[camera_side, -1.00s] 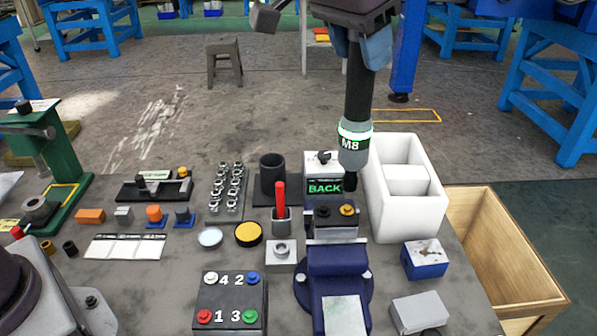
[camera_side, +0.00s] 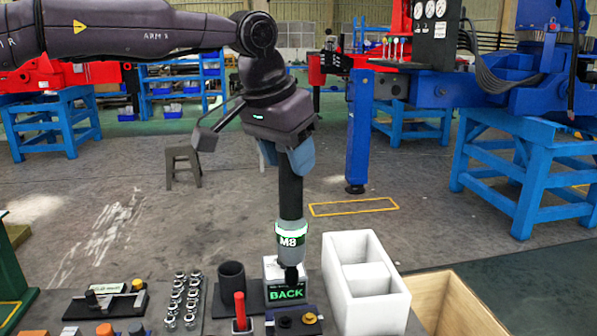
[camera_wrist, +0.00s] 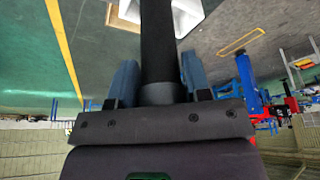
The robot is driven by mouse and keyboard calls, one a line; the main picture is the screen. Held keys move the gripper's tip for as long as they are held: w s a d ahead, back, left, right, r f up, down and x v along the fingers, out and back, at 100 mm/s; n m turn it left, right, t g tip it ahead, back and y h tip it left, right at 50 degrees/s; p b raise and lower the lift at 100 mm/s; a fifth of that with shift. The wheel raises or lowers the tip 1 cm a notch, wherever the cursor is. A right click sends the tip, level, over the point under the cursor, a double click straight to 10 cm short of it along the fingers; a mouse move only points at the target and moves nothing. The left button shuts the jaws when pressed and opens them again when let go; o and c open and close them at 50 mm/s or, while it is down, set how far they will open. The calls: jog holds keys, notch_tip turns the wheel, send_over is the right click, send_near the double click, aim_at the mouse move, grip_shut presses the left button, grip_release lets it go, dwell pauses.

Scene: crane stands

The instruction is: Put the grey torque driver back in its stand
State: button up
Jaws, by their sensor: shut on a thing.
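The torque driver (camera_side: 291,236) hangs upright, with a long black handle, a grey body marked M8 and a short black tip. My gripper (camera_side: 287,165) is shut on the top of its black handle, between blue fingers. The handle also shows between the fingers in the wrist view (camera_wrist: 158,45); the grey body is hidden there. A black open-topped cup (camera_side: 231,284), which looks like the stand, is left of the driver's tip, apart from it. The tip overlaps the white block with the green BACK sign (camera_side: 287,293); I cannot tell whether they touch.
A white divided bin (camera_side: 375,315) is close on the right, with a wooden crate (camera_side: 450,305) beyond it. A red-handled tool (camera_side: 239,308) stands upright in front of the cup. Rows of sockets (camera_side: 172,302) are left of it. The bench's near part is out of view.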

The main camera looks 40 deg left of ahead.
jog(key=w+a+f+n+y, duration=0.1)
jog(key=w+a+n, duration=0.1)
jog(key=a, duration=0.8)
jog(key=w+a+f+n, duration=0.1)
jog(key=w+a+n, duration=0.1)
jog(key=a, duration=0.8)
jog(key=shift+w+a+f+n+y, duration=0.25)
jog(key=shift+w+n+y, duration=0.1)
jog(key=shift+n+y, duration=0.05)
jog(key=shift+f, duration=0.1)
jog(key=shift+f, duration=2.95)
